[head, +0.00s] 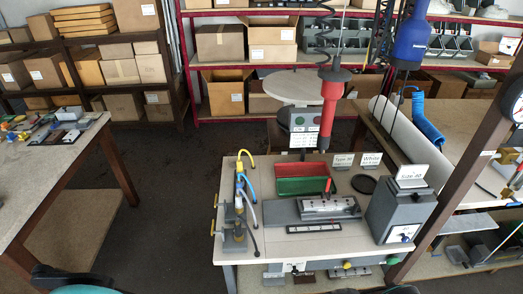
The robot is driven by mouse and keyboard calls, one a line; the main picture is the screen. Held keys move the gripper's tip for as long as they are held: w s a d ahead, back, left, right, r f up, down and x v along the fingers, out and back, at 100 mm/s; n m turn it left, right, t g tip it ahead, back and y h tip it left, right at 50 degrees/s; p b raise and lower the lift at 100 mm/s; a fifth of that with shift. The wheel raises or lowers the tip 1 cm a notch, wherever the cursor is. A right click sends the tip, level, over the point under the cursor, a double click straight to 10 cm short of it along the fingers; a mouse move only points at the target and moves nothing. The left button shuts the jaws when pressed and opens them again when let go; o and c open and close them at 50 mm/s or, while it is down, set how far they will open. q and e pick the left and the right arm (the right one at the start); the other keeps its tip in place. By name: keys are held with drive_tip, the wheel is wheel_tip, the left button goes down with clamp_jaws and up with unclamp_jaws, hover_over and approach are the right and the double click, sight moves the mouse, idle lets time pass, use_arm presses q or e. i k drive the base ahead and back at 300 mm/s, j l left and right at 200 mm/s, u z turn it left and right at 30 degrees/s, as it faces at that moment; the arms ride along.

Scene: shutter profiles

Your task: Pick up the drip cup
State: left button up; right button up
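I cannot pick out a drip cup with certainty. A small black round flat piece (363,184), possibly a shallow dish, lies on the light workbench (262,170), right of a red and green bin (301,187). It looks empty, and nothing touches it. A grey metal fixture (328,208) stands in front of it, and a grey box-shaped unit (398,212) stands to its right. Neither of my grippers can be made out in the head view.
A red and black tool (331,97) hangs on a coiled cord above the bench. Valves with blue and yellow hoses (238,205) stand at its left. A slanted brown post (455,180) rises at the right. Another table (50,165) stands left, with open floor between.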

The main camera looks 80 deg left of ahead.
sight(233, 156)
drive_tip(key=u, duration=3.05)
drive_tip(key=i+j+u, duration=0.1)
drive_tip(key=j+u, duration=0.3)
drive_tip(key=i+j+u, duration=0.1)
drive_tip(key=u, duration=0.25)
drive_tip(key=i+j+u, duration=0.45)
drive_tip(key=i+j, duration=0.3)
drive_tip(key=i+l+z, duration=0.15)
drive_tip(key=i+z, duration=0.8)
drive_tip(key=z, duration=0.15)
drive_tip(key=i+z, duration=0.3)
drive_tip(key=i, duration=2.8)
drive_tip(key=i+l+u, duration=0.1)
drive_tip(key=i+u, duration=0.15)
drive_tip(key=u, duration=0.25)
drive_tip(key=i+l+u, duration=0.15)
drive_tip(key=u, duration=0.3)
drive_tip(key=i, duration=0.1)
